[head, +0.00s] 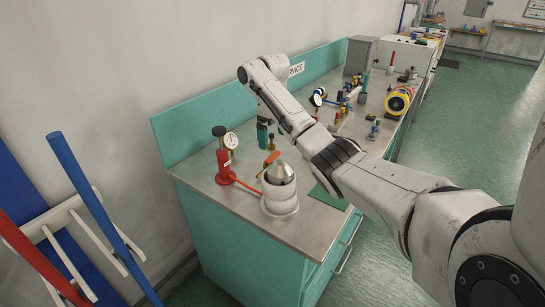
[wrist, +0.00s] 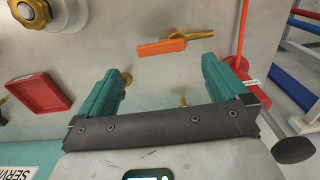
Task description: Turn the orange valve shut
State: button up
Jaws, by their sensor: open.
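The orange valve handle (head: 271,157) sits above the bench's near end, just behind the silver-topped white cylinder. In the wrist view the orange handle (wrist: 160,47) points left from a brass stem (wrist: 187,37). My gripper (head: 262,132) hangs over the bench, close behind the handle in the head view. In the wrist view my gripper (wrist: 160,68) has its two teal fingers wide apart with nothing between the tips. The handle appears beyond the gap between the fingertips, and no contact shows. The height between fingertips and handle is hard to tell.
A red pump with a gauge (head: 223,160) stands left of the valve, its red hose running to the white cylinder (head: 280,192). Brass fittings (wrist: 183,101) and a red tray (wrist: 38,92) are near the gripper. Tools and gauges crowd the bench farther back.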

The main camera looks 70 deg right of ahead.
aim_at(273, 156)
notch_tip(273, 156, down, 7)
jog(key=shift+r, duration=0.2)
jog(key=shift+c, duration=0.4)
jog(key=c, duration=0.9)
